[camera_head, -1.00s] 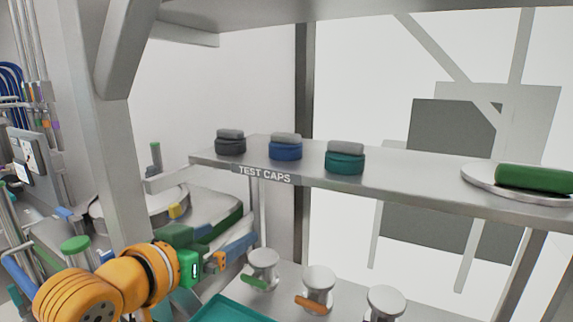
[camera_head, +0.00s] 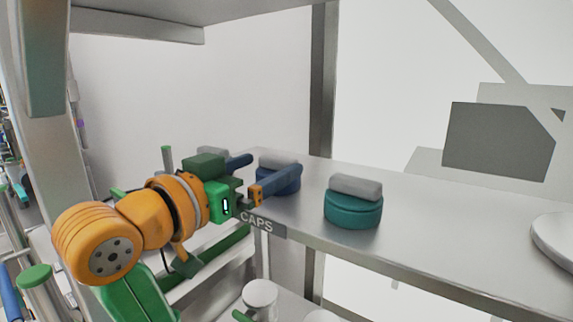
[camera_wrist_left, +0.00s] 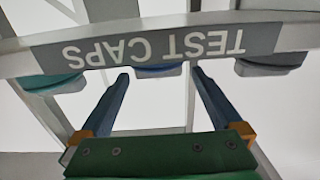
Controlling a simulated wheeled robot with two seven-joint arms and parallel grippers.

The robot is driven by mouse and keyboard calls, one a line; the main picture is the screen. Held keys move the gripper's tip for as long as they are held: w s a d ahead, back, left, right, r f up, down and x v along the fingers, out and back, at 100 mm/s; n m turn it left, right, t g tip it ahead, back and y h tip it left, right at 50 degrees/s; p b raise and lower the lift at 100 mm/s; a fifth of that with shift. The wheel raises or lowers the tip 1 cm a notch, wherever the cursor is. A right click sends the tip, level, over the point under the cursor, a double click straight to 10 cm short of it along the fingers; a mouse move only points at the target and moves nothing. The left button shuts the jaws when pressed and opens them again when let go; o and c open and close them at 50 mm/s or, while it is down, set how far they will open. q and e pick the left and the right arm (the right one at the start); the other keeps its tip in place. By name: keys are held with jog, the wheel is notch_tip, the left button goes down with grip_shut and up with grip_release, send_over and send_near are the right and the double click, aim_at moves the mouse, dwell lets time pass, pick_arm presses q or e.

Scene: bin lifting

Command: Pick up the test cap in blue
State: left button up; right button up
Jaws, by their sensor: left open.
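The blue test cap (camera_head: 288,187) with a grey top stands on the shelf, partly hidden behind a finger of my left gripper (camera_head: 273,164). The left gripper is open, its dark blue fingers apart at the shelf's front edge, pointing at the cap. In the left wrist view, which is upside down, the blue cap (camera_wrist_left: 158,71) shows between the open fingertips (camera_wrist_left: 160,75), partly covered by the shelf edge. I cannot tell whether a finger touches it. My right gripper is not in view.
A teal cap (camera_head: 353,208) stands to the right on the shelf (camera_head: 430,225). A dark grey cap (camera_wrist_left: 270,65) is mostly hidden behind my left gripper in the head view. The "TEST CAPS" label (camera_wrist_left: 155,48) is on the shelf edge. A white round plate (camera_head: 556,240) lies far right.

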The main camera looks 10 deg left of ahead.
aim_at(273, 161)
pick_arm(q)
jog(key=p+x, duration=0.1)
jog(key=x, duration=0.2)
jog(key=shift+d+r+p, duration=0.15)
jog(key=shift+r+p, duration=0.05)
jog(key=shift+p, duration=0.15)
jog(key=shift+w+d+f, duration=0.15)
jog(key=shift+w+f, duration=0.1)
jog(key=shift+w, duration=0.25)
jog(key=shift+s+r, duration=0.1)
jog(key=shift+s, duration=0.15)
jog(key=c, duration=1.3)
jog(key=shift+o, duration=0.2)
jog(key=shift+w, duration=0.1)
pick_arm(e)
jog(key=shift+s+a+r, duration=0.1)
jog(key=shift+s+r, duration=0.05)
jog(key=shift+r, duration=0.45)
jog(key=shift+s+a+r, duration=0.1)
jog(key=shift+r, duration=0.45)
